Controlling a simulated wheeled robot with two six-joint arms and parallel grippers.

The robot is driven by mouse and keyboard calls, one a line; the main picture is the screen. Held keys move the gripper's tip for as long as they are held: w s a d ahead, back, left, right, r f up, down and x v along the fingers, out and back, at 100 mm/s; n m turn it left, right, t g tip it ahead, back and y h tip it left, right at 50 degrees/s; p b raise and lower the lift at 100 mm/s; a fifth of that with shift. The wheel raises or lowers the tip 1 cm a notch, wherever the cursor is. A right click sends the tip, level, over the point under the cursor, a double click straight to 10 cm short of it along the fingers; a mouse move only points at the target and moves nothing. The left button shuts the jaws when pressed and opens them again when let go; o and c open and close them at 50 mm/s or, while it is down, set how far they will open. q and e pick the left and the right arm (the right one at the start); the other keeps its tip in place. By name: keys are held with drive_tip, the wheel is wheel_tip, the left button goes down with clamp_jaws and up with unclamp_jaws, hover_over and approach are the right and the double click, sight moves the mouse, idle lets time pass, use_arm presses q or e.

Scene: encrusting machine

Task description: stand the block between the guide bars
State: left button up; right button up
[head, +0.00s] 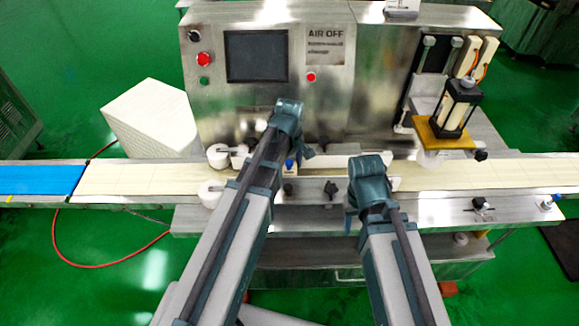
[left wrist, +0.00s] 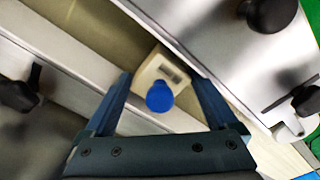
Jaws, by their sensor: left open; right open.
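The cream block (left wrist: 158,66) with a blue knob (left wrist: 160,97) and a small dark mark is in the left wrist view. It lies over the belt in the gap between the two metal guide bars, one at lower left (left wrist: 62,72) and one at upper right (left wrist: 225,45). My left gripper (left wrist: 163,88) is open, with one finger on each side of the block. I cannot tell whether the fingers touch it. In the head view the block (head: 290,171) shows small beside my left arm, whose gripper (head: 288,120) hides its own fingertips. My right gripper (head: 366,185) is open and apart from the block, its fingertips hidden.
The cream belt (head: 480,172) runs left to right, with a blue section (head: 40,180) at the left. A steel machine with a screen (head: 256,56) stands behind. White rollers (head: 212,190) are left of the bars. A yellow bracket (head: 445,132) overhangs the belt at right.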

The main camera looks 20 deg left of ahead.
use_arm(q)
drive_tip(key=shift+s+d+r+p, duration=0.1)
drive_tip(key=shift+s+d+p, duration=0.1)
drive_tip(key=shift+s+p, duration=0.3)
drive_tip(key=shift+w+a+r+p, duration=0.1)
drive_tip(key=shift+w+r+p, duration=0.1)
drive_tip(key=shift+r+p, duration=0.35)
drive_tip(key=shift+w+a+r+p, duration=0.15)
drive_tip(key=shift+r+p, duration=0.2)
drive_tip(key=shift+p, duration=0.25)
wheel_tip(320, 180, up, 12)
drive_tip(key=p, duration=1.1)
drive_tip(key=shift+d, duration=0.2)
use_arm(e)
wheel_tip(320, 180, up, 14)
drive_tip(key=shift+w, duration=0.15)
use_arm(q)
drive_tip(key=shift+f, duration=0.15)
use_arm(e)
drive_tip(key=shift+a, duration=0.1)
